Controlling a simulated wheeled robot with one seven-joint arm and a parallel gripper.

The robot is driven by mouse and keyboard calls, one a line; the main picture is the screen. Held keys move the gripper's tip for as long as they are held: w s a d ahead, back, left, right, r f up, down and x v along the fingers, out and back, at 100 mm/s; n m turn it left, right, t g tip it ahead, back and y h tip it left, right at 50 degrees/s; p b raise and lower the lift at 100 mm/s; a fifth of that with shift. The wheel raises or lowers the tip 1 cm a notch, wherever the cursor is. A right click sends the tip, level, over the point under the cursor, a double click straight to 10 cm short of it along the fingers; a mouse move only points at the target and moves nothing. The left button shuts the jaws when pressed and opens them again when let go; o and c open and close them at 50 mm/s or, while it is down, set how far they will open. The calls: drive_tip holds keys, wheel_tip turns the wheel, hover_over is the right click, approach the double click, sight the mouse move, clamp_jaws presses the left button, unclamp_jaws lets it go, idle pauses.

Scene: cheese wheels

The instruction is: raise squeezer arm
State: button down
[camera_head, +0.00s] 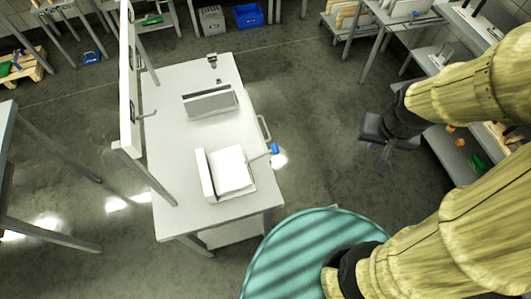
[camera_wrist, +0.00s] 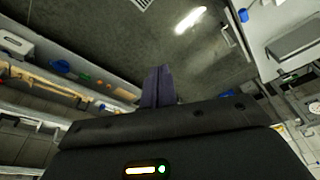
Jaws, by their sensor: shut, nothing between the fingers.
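The device that looks like the squeezer (camera_head: 232,172) is a white block with an upright plate at its left, on the near half of a white table (camera_head: 165,150). Its arm is a thin rod ending in a blue knob (camera_head: 275,149) past the table's right edge; it looks low, though its exact tilt is hard to tell. My gripper (camera_head: 376,150) hangs over the floor, well right of the knob and apart from it. In the wrist view its fingers (camera_wrist: 158,86) are together and empty. A blue knob-like spot (camera_wrist: 243,15) shows there at top right, beside a white surface.
A second grey-white box (camera_head: 210,101) stands farther back on the table, with a side handle (camera_head: 264,128) at the edge. A tall white frame (camera_head: 130,80) rises at the table's left. Shelves (camera_head: 435,65) line the right. Floor between table and gripper is clear.

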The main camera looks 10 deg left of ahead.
idle(0.3)
drive_tip(key=a+f+m+g+y+b, duration=0.4)
drive_tip(key=a+f+g+b, duration=0.15)
drive_tip(key=f+b, duration=0.7)
drive_tip(key=a+f+m+g+y+b, duration=0.5)
drive_tip(key=f+b, duration=0.5)
drive_tip(key=f, duration=0.5)
drive_tip(key=w+a+f+m+y+b, duration=0.4)
drive_tip(key=w+f+y+b, duration=0.6)
drive_tip(key=b, duration=0.5)
drive_tip(key=f+m+g+y, duration=0.1)
drive_tip(key=m, duration=0.1)
drive_tip(key=shift+w+m+y, duration=0.2)
drive_tip(key=shift+m+y, duration=0.1)
drive_tip(key=shift+a+f, duration=0.1)
drive_tip(key=w+r+b+x, duration=0.1)
drive_tip(key=r+x, duration=0.1)
drive_tip(key=x, duration=1)
drive_tip(key=shift+s+r, duration=0.2)
drive_tip(key=shift+r, duration=0.25)
